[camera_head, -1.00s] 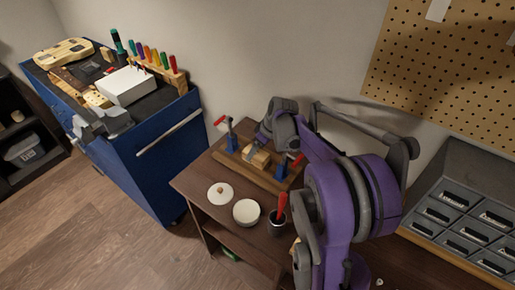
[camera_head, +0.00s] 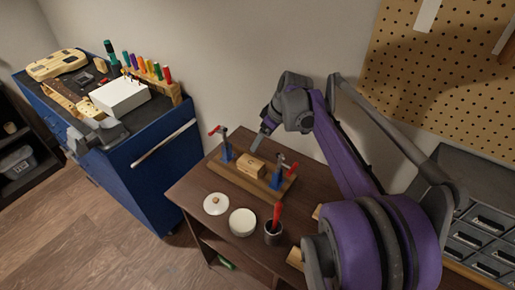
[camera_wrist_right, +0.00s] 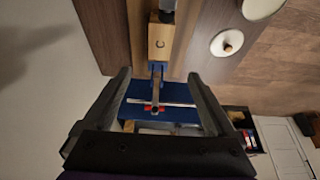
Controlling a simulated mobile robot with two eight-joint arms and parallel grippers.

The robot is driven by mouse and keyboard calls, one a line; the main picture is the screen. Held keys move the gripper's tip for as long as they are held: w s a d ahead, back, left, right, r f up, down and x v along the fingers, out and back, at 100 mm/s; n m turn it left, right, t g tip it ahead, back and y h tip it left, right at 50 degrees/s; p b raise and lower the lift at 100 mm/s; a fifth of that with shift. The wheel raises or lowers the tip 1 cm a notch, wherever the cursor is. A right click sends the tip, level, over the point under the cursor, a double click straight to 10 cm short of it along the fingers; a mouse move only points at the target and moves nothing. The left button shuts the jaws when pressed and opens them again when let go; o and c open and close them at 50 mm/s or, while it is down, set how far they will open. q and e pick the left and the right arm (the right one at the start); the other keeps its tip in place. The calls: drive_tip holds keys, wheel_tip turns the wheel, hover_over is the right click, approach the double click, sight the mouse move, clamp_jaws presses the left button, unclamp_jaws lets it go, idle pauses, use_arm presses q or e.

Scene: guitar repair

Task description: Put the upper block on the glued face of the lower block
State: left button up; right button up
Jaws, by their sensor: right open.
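In the right wrist view the block (camera_wrist_right: 160,42) bears a dark curved mark; no glue is discernible. My right gripper (camera_head: 265,136) is above and behind the board, clear of the block. In the wrist view the right gripper (camera_wrist_right: 159,76) is open and empty, with a blue clamp (camera_wrist_right: 165,95) showing between its fingers. My left gripper is out of view.
A white lid (camera_head: 215,204), a white round pot (camera_head: 242,222) and a dark cup (camera_head: 274,234) with a red-handled tool stand in front of the board. A blue tool cabinet (camera_head: 165,160) stands left. Grey drawers (camera_head: 475,240) are at the right.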

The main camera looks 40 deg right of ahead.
drive_tip(key=s+a+f+m, duration=0.1)
drive_tip(key=s+a+f, duration=0.2)
drive_tip(key=s+a, duration=0.2)
drive_tip(key=s+a+f+m+t, duration=0.1)
drive_tip(key=s+a+f, duration=0.2)
drive_tip(key=s+a, duration=0.3)
drive_tip(key=s+a+f+m+h, duration=0.1)
drive_tip(key=s+a+f, duration=0.3)
drive_tip(key=a, duration=0.8)
drive_tip(key=shift+s+a+t, duration=0.3)
drive_tip(key=shift+s, duration=0.9)
drive_tip(key=shift+f, duration=0.1)
